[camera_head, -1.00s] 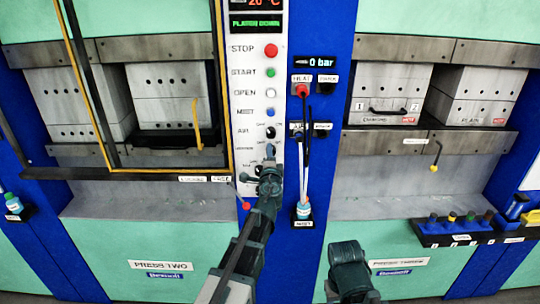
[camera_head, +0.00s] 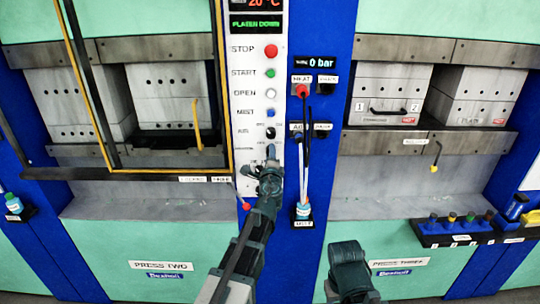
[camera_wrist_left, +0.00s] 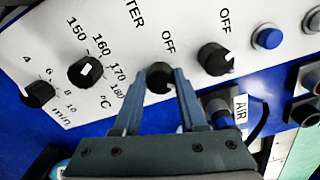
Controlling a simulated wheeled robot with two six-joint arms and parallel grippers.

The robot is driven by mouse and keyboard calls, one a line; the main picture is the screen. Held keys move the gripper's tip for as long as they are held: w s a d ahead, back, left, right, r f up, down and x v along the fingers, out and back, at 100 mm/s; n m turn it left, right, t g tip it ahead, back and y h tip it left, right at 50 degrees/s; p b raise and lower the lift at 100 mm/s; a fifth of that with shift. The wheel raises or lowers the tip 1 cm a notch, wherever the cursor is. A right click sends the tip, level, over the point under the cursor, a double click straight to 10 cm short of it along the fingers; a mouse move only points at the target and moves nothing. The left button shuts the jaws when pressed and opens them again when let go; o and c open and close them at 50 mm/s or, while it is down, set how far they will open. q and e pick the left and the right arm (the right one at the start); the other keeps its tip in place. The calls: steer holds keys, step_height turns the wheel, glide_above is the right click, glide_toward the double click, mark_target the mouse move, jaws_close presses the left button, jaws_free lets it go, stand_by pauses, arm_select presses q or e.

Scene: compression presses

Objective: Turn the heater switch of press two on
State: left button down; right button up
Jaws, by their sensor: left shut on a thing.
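The control panel (camera_head: 243,110) of press two is white, with a column of buttons and knobs. My left gripper (camera_head: 270,152) is at its lower part and hides the heater switch there. In the left wrist view the heater switch (camera_wrist_left: 159,77) is a round black knob under an OFF label and lettering ending in "TER". The fingers of my left gripper (camera_wrist_left: 163,92) are on both sides of this knob and shut on it.
Beside the heater switch are another black OFF knob (camera_wrist_left: 215,59) and a temperature dial (camera_wrist_left: 86,72). A blue button (camera_wrist_left: 267,38) is further right. A red knob (camera_head: 302,91) and a bottle (camera_head: 303,211) are on the blue column right of the panel.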

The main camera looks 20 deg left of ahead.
arm_select(q)
steer(key=shift+c, duration=2.3)
jaws_free()
